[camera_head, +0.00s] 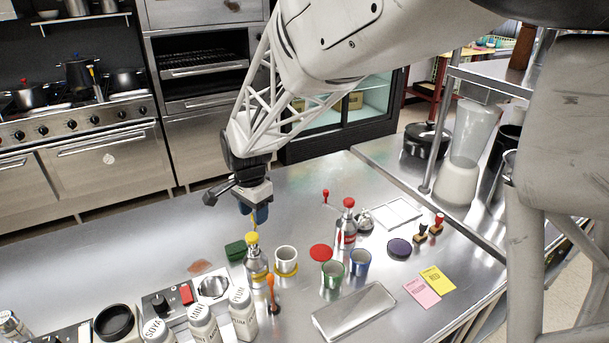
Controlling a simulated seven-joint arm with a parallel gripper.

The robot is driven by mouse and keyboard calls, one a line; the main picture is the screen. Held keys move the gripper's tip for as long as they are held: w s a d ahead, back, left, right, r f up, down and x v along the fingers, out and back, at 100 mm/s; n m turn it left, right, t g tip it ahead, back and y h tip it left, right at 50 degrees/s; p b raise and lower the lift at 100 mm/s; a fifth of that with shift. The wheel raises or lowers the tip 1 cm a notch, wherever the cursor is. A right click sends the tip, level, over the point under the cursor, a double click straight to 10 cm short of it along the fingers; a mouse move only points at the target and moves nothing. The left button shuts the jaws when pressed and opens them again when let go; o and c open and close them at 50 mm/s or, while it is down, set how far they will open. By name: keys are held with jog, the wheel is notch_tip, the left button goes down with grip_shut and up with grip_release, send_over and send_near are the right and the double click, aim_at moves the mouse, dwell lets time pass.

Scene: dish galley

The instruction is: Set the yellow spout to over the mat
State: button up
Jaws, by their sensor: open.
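A steel dispenser bottle with a yellow top (252,239) stands upright on the steel counter. Its thin yellow spout (255,221) seems to point to the back, with its end close to or behind my fingers. My gripper (260,214) is open, just above and behind the yellow top, blue fingertips down. I cannot tell whether it touches the spout. A dark purple disc (399,247) lies further right; which one is the task's mat is unclear.
A red-topped dispenser (346,225), green cup (333,273) and blue cup (360,262) stand further right. White shakers (242,310) line the front. The counter's back left is clear.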

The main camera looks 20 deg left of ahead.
jog(key=shift+f, duration=0.25)
grip_shut()
jog(key=shift+d, duration=0.1)
dwell(0.4)
jog(key=s+d+m, duration=0.1)
jog(key=d+m, duration=0.6)
jog(key=m, duration=0.6)
jog(key=shift+s+d, duration=0.15)
jog(key=shift+s, duration=0.15)
dwell(0.3)
